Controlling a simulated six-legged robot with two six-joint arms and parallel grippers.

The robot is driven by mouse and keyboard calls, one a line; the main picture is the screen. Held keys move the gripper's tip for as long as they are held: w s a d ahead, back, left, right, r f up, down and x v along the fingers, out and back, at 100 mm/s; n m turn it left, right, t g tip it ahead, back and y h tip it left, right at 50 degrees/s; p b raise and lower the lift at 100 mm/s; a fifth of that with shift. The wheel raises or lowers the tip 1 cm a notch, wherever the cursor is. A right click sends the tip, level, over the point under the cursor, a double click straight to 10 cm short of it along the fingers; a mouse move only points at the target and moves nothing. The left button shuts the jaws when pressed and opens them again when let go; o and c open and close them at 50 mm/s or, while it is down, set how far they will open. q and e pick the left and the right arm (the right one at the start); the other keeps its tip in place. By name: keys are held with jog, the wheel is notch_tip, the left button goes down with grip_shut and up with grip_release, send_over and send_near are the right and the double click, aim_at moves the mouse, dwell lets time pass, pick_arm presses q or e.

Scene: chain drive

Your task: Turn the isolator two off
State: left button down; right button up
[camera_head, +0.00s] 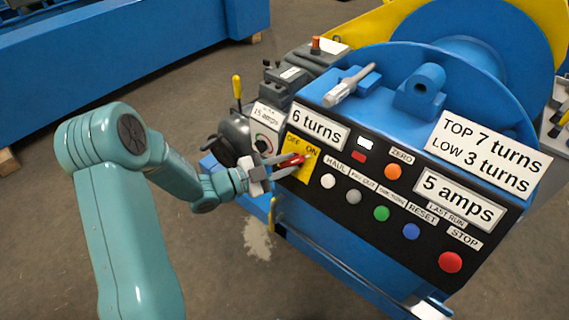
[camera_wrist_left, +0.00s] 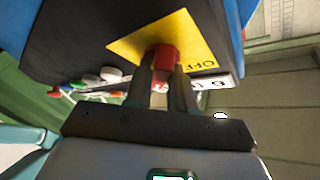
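The isolator is a red handle (camera_head: 293,160) on a yellow plate (camera_head: 305,173) marked OFF at left and ON at right, at the left end of the black panel. Its red end lies toward the ON side. No number is readable on it. My left gripper (camera_head: 283,166) reaches it from the left, with one finger on each side of the handle. In the left wrist view the red knob (camera_wrist_left: 163,62) sits at the fingertips (camera_wrist_left: 164,82), and the fingers look closed on it. The fingers hide part of the handle. My right gripper is not in view.
Right of the plate are several push buttons, including green (camera_head: 381,213), blue (camera_head: 411,231) and a red stop button (camera_head: 450,262). A round dial (camera_head: 264,144) sits close left of the plate. A yellow-knobbed lever (camera_head: 237,87) stands behind. Floor left of the machine is clear.

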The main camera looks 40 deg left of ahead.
pick_arm(q)
jog(key=shift+d+n+t+y+b, duration=0.25)
jog(key=shift+n+y+b, duration=2)
jog(key=shift+n, duration=1.95)
jog(key=shift+d+n+t+y+b, duration=0.15)
jog(key=shift+d+n+y+b, duration=0.15)
jog(key=shift+n+y+b, duration=2.9)
jog(key=shift+d+n+t+y+b, duration=0.4)
jog(key=shift+n+y, duration=1.45)
jog(key=shift+n, duration=3.35)
jog(key=shift+a, duration=0.2)
jog(key=c, duration=1)
grip_release()
jog(key=shift+c, duration=0.2)
jog(key=shift+s, duration=0.1)
